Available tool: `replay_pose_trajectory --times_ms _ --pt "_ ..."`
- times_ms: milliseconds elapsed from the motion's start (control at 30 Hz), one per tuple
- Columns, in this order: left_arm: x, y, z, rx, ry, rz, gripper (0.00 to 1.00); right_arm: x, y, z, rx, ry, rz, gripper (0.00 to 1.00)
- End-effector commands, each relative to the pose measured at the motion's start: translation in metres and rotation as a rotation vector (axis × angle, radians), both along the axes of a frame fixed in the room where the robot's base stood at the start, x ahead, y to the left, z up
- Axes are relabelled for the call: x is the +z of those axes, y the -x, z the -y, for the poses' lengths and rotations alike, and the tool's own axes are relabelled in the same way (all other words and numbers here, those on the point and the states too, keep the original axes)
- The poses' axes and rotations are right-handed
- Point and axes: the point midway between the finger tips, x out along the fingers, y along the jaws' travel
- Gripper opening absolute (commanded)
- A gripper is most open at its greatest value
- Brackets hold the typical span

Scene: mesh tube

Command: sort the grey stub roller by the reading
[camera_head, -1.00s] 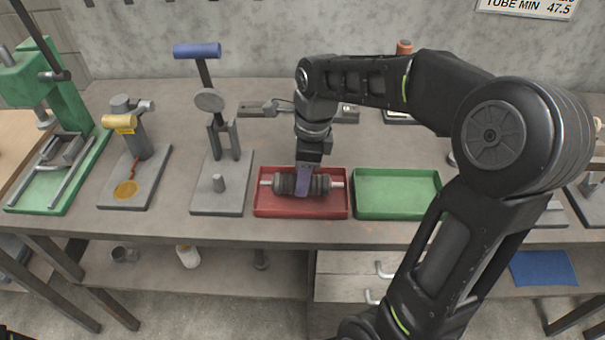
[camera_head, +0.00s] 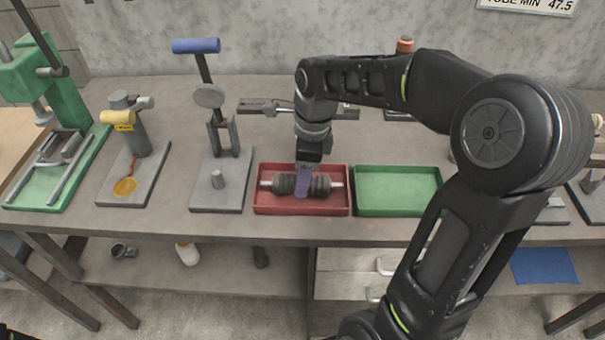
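The grey stub roller (camera_head: 284,184), dark ribbed sleeves with pale shaft ends, lies level, left to right, inside the outline of the red tray (camera_head: 270,208). My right gripper (camera_head: 304,187) comes down from above on its middle, and a purplish finger crosses the roller there. It looks shut on the roller; the far finger is hidden. Whether the roller touches the tray floor is hard to tell. The green tray (camera_head: 398,190) beside it is empty. A wall sign (camera_head: 527,5) is cut off at the top; "47.5" shows. My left gripper is not in view.
A stand with a blue handle (camera_head: 196,46) and round disc (camera_head: 209,97) is left of the red tray. A flat metal tool (camera_head: 268,107) lies behind my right wrist.

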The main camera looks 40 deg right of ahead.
Motion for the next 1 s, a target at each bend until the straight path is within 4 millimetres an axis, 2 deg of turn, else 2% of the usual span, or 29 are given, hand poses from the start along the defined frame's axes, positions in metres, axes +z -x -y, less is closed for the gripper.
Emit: replay_pose_trajectory --times_ms 33,233,567,667,1000 --pt "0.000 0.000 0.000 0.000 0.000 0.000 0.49 0.000 0.000 0.000 0.000 0.000 0.000 0.55" --pt "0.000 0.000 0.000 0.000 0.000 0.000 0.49 0.000 0.000 0.000 0.000 0.000 0.000 0.69" --pt "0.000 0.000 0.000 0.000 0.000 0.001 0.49 0.004 0.000 0.001 0.000 0.001 0.001 0.69" --pt "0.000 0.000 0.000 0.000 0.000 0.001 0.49 0.013 0.001 0.001 0.000 0.001 0.002 0.69" --pt "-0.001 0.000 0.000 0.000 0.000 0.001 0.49 0.066 0.004 0.007 0.000 0.000 0.002 0.69"
